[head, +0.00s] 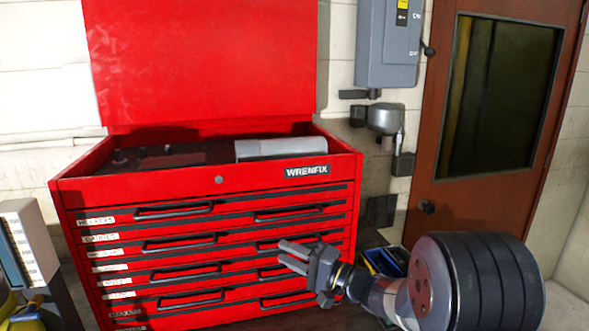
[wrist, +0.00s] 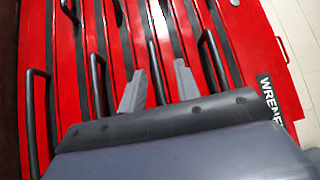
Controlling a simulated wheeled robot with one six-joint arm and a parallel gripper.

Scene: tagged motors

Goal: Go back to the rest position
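My gripper (head: 284,256) is in front of the drawers of a red tool chest (head: 130,182), right of the chest's middle, with its fingers pointing left in the head view. I cannot tell the distance between the fingertips and the drawers. No tagged motor can be made out.
The chest's lid (head: 205,60) is up, and a grey object (head: 281,148) lies in its open top. A bin with blue and yellow parts (head: 385,261) is partly hidden behind my arm. A brown door (head: 500,205) is at right, a pale box (head: 30,245) at left.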

